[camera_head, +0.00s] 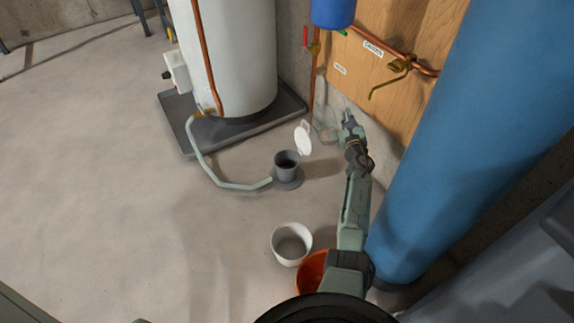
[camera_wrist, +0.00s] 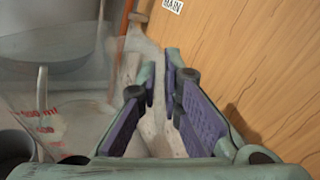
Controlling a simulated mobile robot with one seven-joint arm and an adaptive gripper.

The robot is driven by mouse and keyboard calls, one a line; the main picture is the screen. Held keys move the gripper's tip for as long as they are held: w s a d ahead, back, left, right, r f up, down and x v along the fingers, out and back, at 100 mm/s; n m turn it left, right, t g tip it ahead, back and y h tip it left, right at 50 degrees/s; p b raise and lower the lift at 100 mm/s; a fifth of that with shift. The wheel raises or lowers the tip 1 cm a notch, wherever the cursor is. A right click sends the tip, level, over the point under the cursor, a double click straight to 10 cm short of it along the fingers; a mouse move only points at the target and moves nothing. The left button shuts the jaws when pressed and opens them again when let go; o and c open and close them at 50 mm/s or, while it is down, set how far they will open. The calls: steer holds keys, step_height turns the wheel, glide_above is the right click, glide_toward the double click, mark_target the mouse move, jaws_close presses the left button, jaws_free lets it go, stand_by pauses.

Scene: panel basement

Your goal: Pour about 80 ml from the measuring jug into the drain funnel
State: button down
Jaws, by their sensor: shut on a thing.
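The dark grey drain funnel (camera_head: 287,164) stands on the floor on a round base, a pale hose running to it. The clear measuring jug (camera_head: 323,131) is right of the disc, near the wall, hard to see. In the wrist view the jug (camera_wrist: 75,105) fills the left side, with red marks. My gripper (camera_head: 347,122) is shut on the jug's handle, which shows between the fingers (camera_wrist: 158,100). The funnel's dark rim (camera_wrist: 14,148) shows at lower left. The liquid level is unclear.
A white water heater (camera_head: 237,60) stands in a grey tray (camera_head: 182,135) at the back. A white bowl (camera_head: 291,243) and an orange bucket (camera_head: 312,272) stand near my arm. A big blue cylinder (camera_head: 470,130) stands right. The floor at left is clear.

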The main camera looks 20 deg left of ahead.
step_height(320, 180, down, 8)
steer(key=w+d+m+b, duration=0.1)
steer(key=m+b, duration=0.3)
steer(key=b, duration=0.4)
steer(key=shift+d+f, duration=0.15)
steer(key=shift+d, duration=0.55)
